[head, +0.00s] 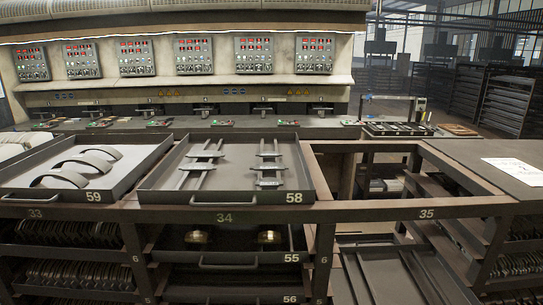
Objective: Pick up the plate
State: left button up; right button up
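Neither of my grippers is in view. No single thing is clearly marked as the plate. Tray 58 (226,193) is a shallow grey tray on top of the rack, holding two metal pieces. The left metal piece (204,158) and the right metal piece (269,168) each have a long bar with short crosspieces. Tray 59 (20,181), to its left, holds several curved brake shoes (88,162). I cannot tell whether any of these pieces is the plate.
The rack opening (352,181) marked 35 has no tray at the top. Lower drawer 55 (182,258) holds two brass-coloured parts. A grey worktop (470,152) with a paper sheet (516,171) is at the right. A machine with several control panels (194,56) stands behind.

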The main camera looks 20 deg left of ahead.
aim_at(268, 154)
jog(key=k+j+z, duration=0.35)
jog(key=j+z, duration=0.15)
jog(key=k+j+z, duration=0.45)
jog(key=i+j, duration=0.05)
jog(key=j, duration=0.1)
